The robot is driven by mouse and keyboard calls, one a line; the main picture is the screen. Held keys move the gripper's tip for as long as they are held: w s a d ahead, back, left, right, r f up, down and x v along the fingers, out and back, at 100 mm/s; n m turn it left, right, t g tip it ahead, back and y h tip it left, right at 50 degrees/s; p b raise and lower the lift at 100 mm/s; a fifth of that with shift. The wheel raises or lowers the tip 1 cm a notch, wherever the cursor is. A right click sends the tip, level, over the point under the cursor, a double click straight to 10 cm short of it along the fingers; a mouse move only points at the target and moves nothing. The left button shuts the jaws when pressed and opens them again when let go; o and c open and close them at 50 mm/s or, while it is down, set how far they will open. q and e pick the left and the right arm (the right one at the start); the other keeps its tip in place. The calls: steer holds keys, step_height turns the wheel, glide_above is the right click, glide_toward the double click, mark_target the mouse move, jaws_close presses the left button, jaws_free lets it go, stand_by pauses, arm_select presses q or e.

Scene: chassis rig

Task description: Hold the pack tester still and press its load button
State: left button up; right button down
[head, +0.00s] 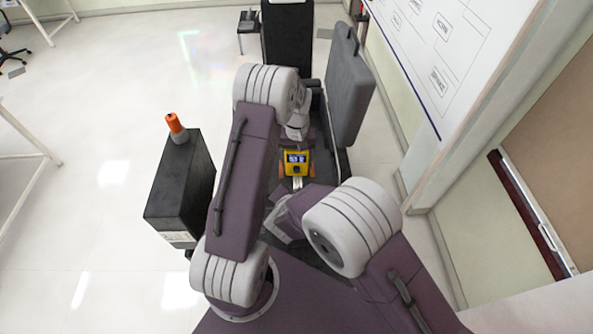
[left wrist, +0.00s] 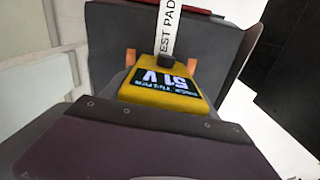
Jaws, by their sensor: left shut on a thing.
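The pack tester (head: 296,158) is a small yellow box with a lit display, on a dark surface in the middle of the head view. In the left wrist view the tester (left wrist: 160,90) shows upside down and reads 51 V. A dark knob (left wrist: 178,60), likely the load button, sits at its edge beside a white strip lettered "EST PAD" (left wrist: 166,28). Orange pieces show at both its sides. My left gripper (head: 298,144) is shut on the tester from its far side; its fingertips are mostly hidden.
A black box (head: 180,190) with an orange-topped object (head: 175,125) stands left of my arms. A grey upright panel (head: 348,95) stands close on the right, near the wall. A black seat-like panel (head: 287,40) is behind. The floor at left is open.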

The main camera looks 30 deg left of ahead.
arm_select(q)
steer(key=o, duration=1.7)
steer(key=shift+o, duration=0.2)
